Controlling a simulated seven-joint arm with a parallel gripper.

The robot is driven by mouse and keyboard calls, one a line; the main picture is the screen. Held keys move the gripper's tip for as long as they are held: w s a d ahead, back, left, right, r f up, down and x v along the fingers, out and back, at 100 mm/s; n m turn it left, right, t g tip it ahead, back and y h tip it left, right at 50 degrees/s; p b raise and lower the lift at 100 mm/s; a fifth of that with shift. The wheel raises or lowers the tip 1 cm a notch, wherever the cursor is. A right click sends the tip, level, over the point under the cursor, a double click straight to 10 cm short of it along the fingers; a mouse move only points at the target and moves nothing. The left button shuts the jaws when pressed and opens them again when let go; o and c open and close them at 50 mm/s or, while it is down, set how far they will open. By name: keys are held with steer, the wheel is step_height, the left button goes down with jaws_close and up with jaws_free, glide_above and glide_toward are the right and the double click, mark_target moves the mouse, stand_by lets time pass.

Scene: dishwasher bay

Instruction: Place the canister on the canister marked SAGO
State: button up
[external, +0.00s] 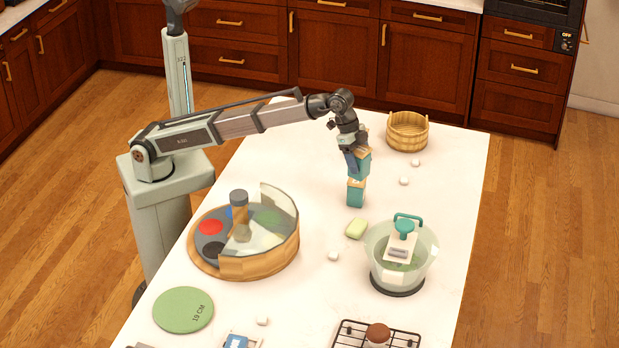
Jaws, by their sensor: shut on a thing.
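A teal canister with a wooden-coloured lid (363,164) is held at my gripper (353,161), which is shut on it. A second teal canister with a wooden-coloured lid (356,196) stands upright on the white table directly below. The held canister is slightly tilted and set a little to the right of the lower one. Its bottom is at or just above the lower lid; I cannot tell whether they touch. No marking SAGO is readable on either canister. My gripper covers the left side of the held canister.
A wooden basket (408,144) stands behind right. A glass bowl (376,262) with a teal-handled item stands front right, a divided round wooden tray (262,266) front left. Green soap (357,229) and small white lumps lie nearby. A green disc (183,310) and a wire rack (345,333) are further forward.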

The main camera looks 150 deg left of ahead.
steer(key=s+a+r+n+y, duration=0.1)
steer(key=s+a+r+n, duration=0.1)
steer(key=s+a+n, duration=0.35)
steer(key=shift+m+g, duration=0.5)
steer(key=shift+m, duration=0.25)
steer(key=shift+s+d+f, duration=0.2)
steer(key=shift+s+f, duration=0.15)
steer(key=shift+f, duration=1.3)
steer(key=shift+s+d+f, duration=0.2)
steer(key=shift+s+f, duration=0.1)
steer(key=shift+f, duration=1.35)
steer(key=shift+s+d+f, duration=0.2)
steer(key=shift+s+f, duration=0.15)
steer(key=shift+f, duration=1.3)
steer(key=shift+f, duration=0.1)
steer(key=o, duration=1.2)
steer(key=v, duration=1.2)
steer(key=shift+d, duration=0.1)
